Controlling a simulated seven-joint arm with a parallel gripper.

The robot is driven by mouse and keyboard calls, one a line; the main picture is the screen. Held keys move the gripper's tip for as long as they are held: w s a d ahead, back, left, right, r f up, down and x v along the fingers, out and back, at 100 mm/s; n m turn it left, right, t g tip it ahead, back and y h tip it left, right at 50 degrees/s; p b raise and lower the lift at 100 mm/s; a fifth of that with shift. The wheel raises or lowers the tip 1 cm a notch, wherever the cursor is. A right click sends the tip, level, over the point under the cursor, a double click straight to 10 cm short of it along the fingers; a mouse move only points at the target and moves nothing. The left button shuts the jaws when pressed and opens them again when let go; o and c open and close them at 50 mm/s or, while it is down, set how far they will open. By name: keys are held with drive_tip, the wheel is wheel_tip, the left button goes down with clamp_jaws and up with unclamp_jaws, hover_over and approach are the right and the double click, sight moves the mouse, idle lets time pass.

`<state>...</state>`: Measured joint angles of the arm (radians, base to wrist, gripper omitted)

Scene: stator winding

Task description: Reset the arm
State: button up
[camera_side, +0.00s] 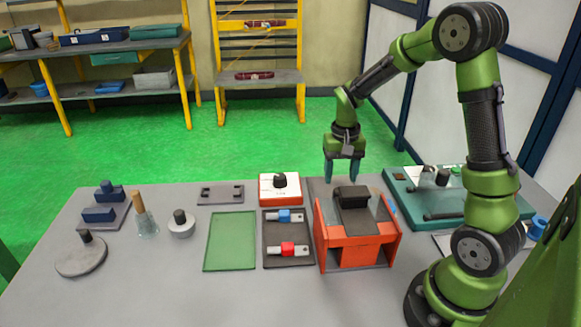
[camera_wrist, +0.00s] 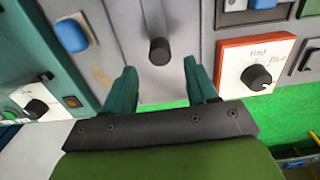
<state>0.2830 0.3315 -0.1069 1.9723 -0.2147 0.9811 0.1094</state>
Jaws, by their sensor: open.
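My gripper (camera_side: 342,170) points down near the far edge of the table, behind the orange fixture (camera_side: 335,244). Its two teal fingers are apart with nothing between them, and they also show in the wrist view (camera_wrist: 161,86). The orange fixture has a dark block (camera_side: 352,196) on top. A white-and-orange switch box with a black knob (camera_side: 280,187) stands left of the gripper. In the wrist view the switch box (camera_wrist: 259,68) bears the words Red and Blue. A dark cylinder (camera_wrist: 159,51) on a grey plate lies ahead of the fingers there.
A dark tray (camera_side: 288,255) holds a blue-collared part (camera_side: 285,216) and a red-collared part (camera_side: 288,250). A green mat (camera_side: 230,241) lies left of it. A teal panel (camera_side: 484,209) is at right. A brush (camera_side: 140,212), discs and blocks stand at left. The table's front left is clear.

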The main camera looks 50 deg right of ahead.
drive_tip(key=s+a+r+n+t+y, duration=0.1)
drive_tip(key=s+a+r+n+t, duration=0.1)
drive_tip(key=s+a+r, duration=0.3)
drive_tip(key=s+a+r+n+t+y, duration=0.1)
drive_tip(key=s+a+r+n+t, duration=0.2)
drive_tip(key=a+r, duration=0.8)
drive_tip(key=s+a+t, duration=0.1)
drive_tip(key=s+t, duration=0.1)
drive_tip(key=s, duration=0.1)
drive_tip(key=shift+s, duration=0.25)
drive_tip(key=shift+o, duration=0.3)
